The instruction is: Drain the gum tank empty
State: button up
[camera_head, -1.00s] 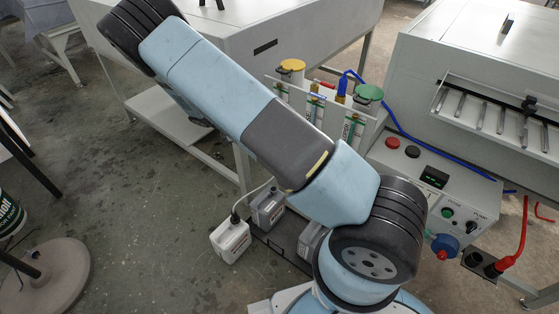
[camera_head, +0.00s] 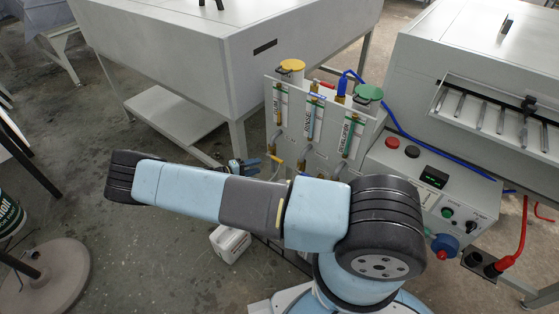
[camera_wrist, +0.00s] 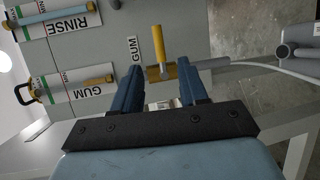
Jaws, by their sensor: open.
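The gum drain valve shows in the wrist view, with a yellow lever (camera_wrist: 158,43) standing across a brass body (camera_wrist: 161,73). A small GUM label (camera_wrist: 133,49) is beside it. My gripper (camera_wrist: 163,80) is open; its blue fingers lie either side of the brass body, and I cannot tell whether they touch it. In the head view my gripper (camera_head: 241,166) is left of the yellow lever (camera_head: 277,159). The gum gauge (camera_wrist: 85,82) has a yellowish tube; its exact level is unclear. The yellow-capped gum tank (camera_head: 292,68) is behind the panel.
A pale hose (camera_wrist: 265,66) runs right from the valve. A white canister (camera_head: 230,243) stands on the floor, partly behind my arm. The rinse gauge (camera_wrist: 60,20) is beside the gum gauge. A white table (camera_head: 190,60) stands left of the panel, with open floor before it.

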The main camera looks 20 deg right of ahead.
aim_at(275, 159)
jog(key=x, duration=1.3)
jog(key=shift+d, duration=0.2)
jog(key=shift+c, duration=0.2)
jog(key=shift+f, duration=0.1)
grip_shut()
jog(key=shift+a, duration=0.3)
